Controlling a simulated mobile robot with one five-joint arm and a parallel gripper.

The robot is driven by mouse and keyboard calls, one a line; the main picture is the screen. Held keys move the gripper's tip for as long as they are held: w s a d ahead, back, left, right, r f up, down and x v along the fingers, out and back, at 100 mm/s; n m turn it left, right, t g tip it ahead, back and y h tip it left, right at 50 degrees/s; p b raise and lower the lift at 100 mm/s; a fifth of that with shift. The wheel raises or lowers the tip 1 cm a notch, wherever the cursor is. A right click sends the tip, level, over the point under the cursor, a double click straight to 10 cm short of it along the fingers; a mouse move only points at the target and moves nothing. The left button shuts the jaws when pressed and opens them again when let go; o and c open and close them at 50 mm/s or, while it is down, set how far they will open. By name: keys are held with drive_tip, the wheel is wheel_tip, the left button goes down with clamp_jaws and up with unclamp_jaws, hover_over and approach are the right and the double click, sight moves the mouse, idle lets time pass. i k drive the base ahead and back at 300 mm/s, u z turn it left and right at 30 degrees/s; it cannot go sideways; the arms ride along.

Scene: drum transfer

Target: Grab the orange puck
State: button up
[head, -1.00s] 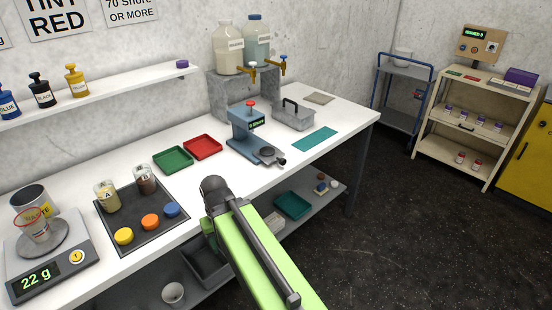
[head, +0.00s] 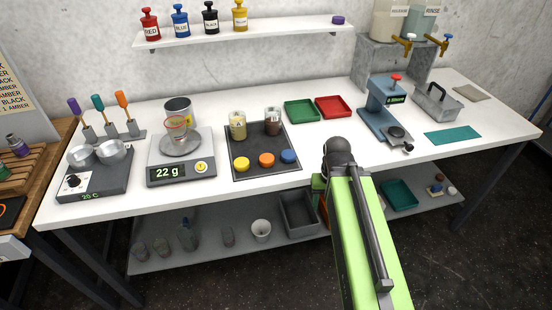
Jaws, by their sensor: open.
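The orange puck (head: 266,160) lies on a dark square mat (head: 263,174) on the white workbench. It sits between a yellow puck (head: 241,164) and a blue puck (head: 288,156), in a row along the mat's front part. My green arm reaches up from the bottom of the picture, right of the mat, with its dark joint over the bench's front edge. A small green part of my arm shows left of that joint. My gripper's jaws are hidden behind the arm. Nothing covers the orange puck.
Two cups, A (head: 238,126) and a dark-filled one (head: 273,121), stand behind the pucks. A scale (head: 181,172) reading 22 g is left of the mat. Green (head: 302,111) and red (head: 333,107) trays and a blue press (head: 387,110) are to the right. The bench front is clear.

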sight(267, 160)
drive_tip(key=z, duration=0.75)
drive_tip(key=k, duration=1.25)
drive_tip(key=u, duration=1.7)
drive_tip(key=i, duration=1)
drive_tip(key=u, duration=0.1)
